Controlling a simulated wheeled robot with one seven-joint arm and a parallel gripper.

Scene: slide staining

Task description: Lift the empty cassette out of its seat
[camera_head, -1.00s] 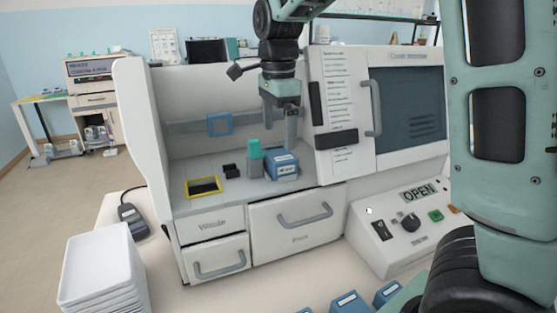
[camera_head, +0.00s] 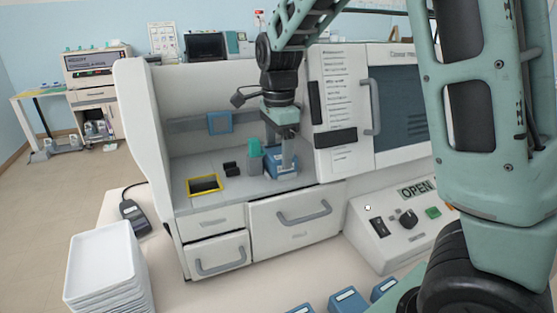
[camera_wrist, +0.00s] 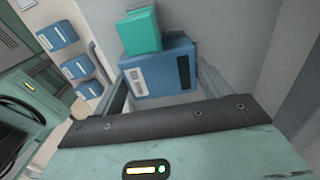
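A blue cassette (camera_head: 282,168) with a white label sits on the work surface inside the white machine. It also shows in the wrist view (camera_wrist: 160,72), with pale labels on its face. Its seat is hidden beneath it. My gripper (camera_head: 285,152) points down over the cassette. In the wrist view my gripper (camera_wrist: 162,78) has its two grey fingers apart, one at each side of the cassette. I cannot tell whether they touch it. A teal block (camera_head: 255,158) stands close against the cassette's left side; it also shows in the wrist view (camera_wrist: 140,30).
A yellow-framed opening (camera_head: 204,185) and a small black block (camera_head: 231,169) lie left of the cassette. A side wall (camera_head: 146,150) and a door panel (camera_head: 335,110) flank the bay. Several blue cassettes (camera_head: 347,301) lie in front. White trays (camera_head: 103,262) are stacked at lower left.

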